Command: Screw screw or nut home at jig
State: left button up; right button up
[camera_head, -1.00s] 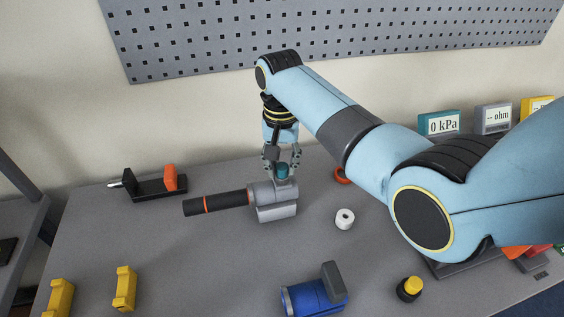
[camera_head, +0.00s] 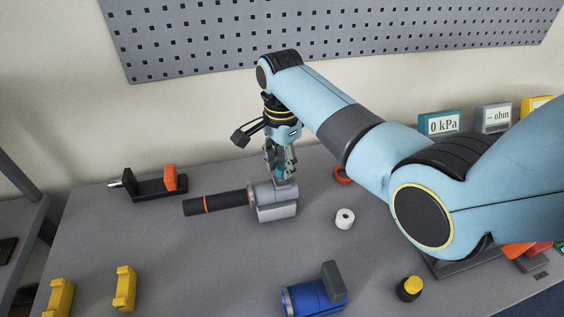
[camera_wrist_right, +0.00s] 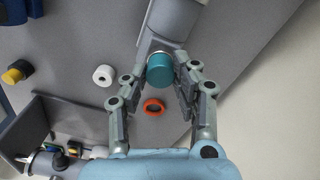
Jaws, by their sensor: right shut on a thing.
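A grey jig (camera_head: 275,211) on the table holds a black pipe (camera_head: 226,202) with an orange ring, lying to the left. A teal cap (camera_head: 279,172) sits upright at the top of the jig's upward port. My right gripper (camera_head: 280,166) points down over the jig and is shut on the cap. In the right wrist view, the cap (camera_wrist_right: 160,69) is between the fingertips (camera_wrist_right: 163,77), against the grey jig body (camera_wrist_right: 174,18). The thread under the cap is hidden. My left gripper is not in view.
A white ring (camera_head: 345,218) and an orange ring (camera_head: 342,175) lie right of the jig. A blue part (camera_head: 313,297) stands in front. A black holder with an orange block (camera_head: 170,178) is at the back left. Yellow brackets (camera_head: 125,288) stand front left.

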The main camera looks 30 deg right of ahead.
jog(key=m, duration=0.4)
jog(key=shift+m, duration=0.5)
jog(key=m, duration=0.3)
jog(key=shift+m, duration=1.1)
